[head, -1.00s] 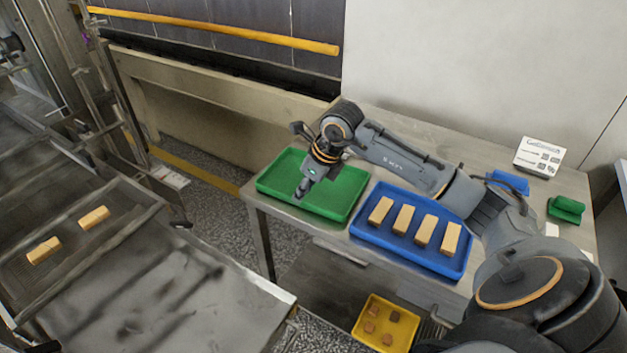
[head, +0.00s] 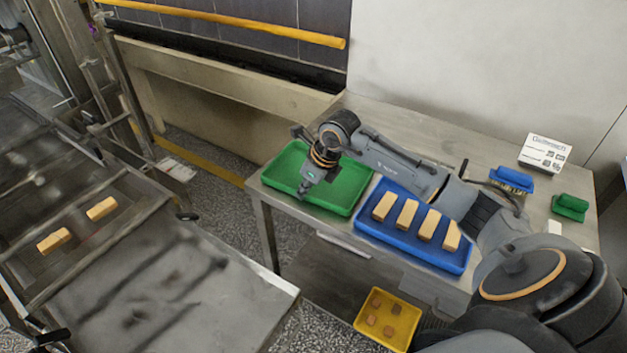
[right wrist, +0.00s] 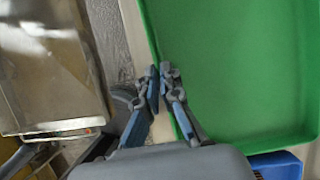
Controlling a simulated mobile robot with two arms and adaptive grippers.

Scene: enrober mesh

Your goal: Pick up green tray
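The green tray (head: 345,203) lies flat and empty on the metal table, left of a blue tray. My right gripper (head: 303,189) is at its near-left rim, pointing down. In the right wrist view the green tray (right wrist: 235,65) fills the right side. There the fingertips of my right gripper (right wrist: 160,76) are close together, one on each side of the tray's rim, and look shut on it. The exact contact is hard to see.
The blue tray (head: 368,232) with several tan bars stands right beside the green tray. A yellow bin (head: 372,334) with brown pieces is below. Two tan bars lie on the machine belt (head: 90,240) at left. A white sign (head: 543,152) and brushes stand at the back right.

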